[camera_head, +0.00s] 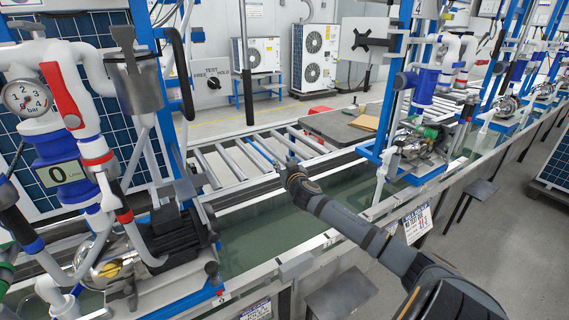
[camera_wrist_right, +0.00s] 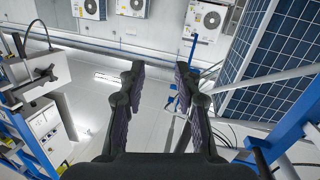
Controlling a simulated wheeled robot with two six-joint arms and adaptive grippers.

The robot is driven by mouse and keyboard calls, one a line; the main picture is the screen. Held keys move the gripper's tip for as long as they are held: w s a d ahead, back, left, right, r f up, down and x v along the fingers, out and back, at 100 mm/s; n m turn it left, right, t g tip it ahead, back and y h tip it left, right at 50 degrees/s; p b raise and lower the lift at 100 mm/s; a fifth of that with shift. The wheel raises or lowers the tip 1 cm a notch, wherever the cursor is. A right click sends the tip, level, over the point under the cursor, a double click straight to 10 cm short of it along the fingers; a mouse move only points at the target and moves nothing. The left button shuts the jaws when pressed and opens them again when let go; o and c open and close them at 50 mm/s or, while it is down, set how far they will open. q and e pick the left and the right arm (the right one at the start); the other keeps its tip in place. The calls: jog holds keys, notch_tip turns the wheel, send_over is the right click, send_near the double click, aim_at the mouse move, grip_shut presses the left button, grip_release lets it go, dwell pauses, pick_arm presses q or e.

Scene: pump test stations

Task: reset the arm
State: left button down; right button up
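My right arm (camera_head: 350,225) comes in from the bottom right of the head view and reaches over the green test channel. Its gripper (camera_head: 292,163) is near the roller conveyor, between the two nearest pump stations. In the right wrist view the two fingers of the right gripper (camera_wrist_right: 158,75) stand apart with nothing between them. Past them lie the floor and wall, out of contact. My left gripper is not seen in the head view.
A pump station with gauge (camera_head: 27,98) and red-handled valve (camera_head: 62,95) stands close at left. Another pump station (camera_head: 425,140) stands right of the arm. The roller conveyor (camera_head: 225,165) runs behind. A dark board (camera_head: 340,128) lies on the conveyor. Stools (camera_head: 340,295) stand in front.

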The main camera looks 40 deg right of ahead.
dwell(0.3)
jog(key=s+a+f+n+g+y, duration=0.1)
jog(key=s+a+f+g, duration=0.2)
jog(key=s+a+f, duration=0.4)
jog(key=s+a+f+g+y, duration=0.1)
jog(key=s+a+f+g, duration=0.3)
jog(key=a+f, duration=0.5)
jog(key=s+a+f+n+g+y, duration=0.25)
jog(key=s+a, duration=0.35)
jog(key=s, duration=0.4)
jog(key=s+a+f+n+g+y, duration=0.1)
jog(key=s+a+f+g+y, duration=0.15)
jog(key=s+a, duration=0.55)
jog(key=s+d+f+h, duration=0.1)
jog(key=s+d+f, duration=0.1)
jog(key=f, duration=1.1)
jog(key=s+d+f, duration=0.2)
jog(key=f, duration=1)
jog(key=s+d+f+g, duration=0.1)
jog(key=s+f+g, duration=0.1)
jog(key=s+f, duration=1.6)
jog(key=shift+s+d, duration=0.25)
jog(key=shift+s, duration=0.3)
